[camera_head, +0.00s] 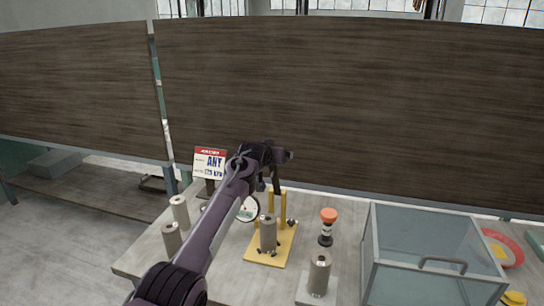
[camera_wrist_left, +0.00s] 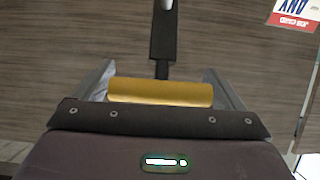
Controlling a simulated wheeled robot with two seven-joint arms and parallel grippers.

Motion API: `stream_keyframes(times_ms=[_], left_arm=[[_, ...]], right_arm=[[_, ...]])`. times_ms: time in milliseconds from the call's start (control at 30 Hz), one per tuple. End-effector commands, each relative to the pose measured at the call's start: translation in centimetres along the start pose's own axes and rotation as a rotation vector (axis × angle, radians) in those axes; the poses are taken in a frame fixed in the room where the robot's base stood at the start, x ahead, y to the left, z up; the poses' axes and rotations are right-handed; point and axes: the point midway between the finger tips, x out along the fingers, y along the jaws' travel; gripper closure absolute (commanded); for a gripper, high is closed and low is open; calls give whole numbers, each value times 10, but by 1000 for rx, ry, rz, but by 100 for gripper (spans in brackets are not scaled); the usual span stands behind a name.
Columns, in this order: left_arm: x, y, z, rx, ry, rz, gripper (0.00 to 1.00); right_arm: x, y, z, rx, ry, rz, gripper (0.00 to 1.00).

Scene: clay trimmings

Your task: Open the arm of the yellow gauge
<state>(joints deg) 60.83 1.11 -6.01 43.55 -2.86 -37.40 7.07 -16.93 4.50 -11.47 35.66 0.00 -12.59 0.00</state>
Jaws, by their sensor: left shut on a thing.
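The yellow gauge (camera_head: 284,245) stands on the table with a yellow base plate and upright yellow posts. A grey cylinder (camera_head: 268,232) stands on its plate, and a round white dial (camera_head: 248,209) shows beside it, partly behind my arm. My left gripper (camera_head: 276,180) is above the back of the gauge. In the left wrist view it is shut on a yellow bar (camera_wrist_left: 160,92), which lies across between the fingers. A dark link (camera_wrist_left: 163,40) with a pale tip extends beyond the bar. My wrist hides where the bar joins the gauge. My right gripper is not in view.
A glass-lidded box (camera_head: 420,245) fills the right of the table. An orange-topped tool (camera_head: 328,225) and a grey cylinder on a block (camera_head: 319,272) stand right of the gauge. Grey cylinders (camera_head: 180,212) stand at left. A sign (camera_head: 209,163) and a brown panel (camera_head: 350,100) are behind.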

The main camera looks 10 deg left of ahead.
Motion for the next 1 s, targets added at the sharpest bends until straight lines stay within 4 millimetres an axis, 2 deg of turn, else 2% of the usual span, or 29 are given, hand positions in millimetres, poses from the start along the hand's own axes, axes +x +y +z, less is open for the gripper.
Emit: stream_keyframes(times_ms=[33, 1000], left_arm=[[2, 0, 5, 0, -9, 1, 50], [3, 1, 9, 1, -17, 1, 51]], right_arm=[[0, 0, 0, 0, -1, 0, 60], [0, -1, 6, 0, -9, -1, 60]])
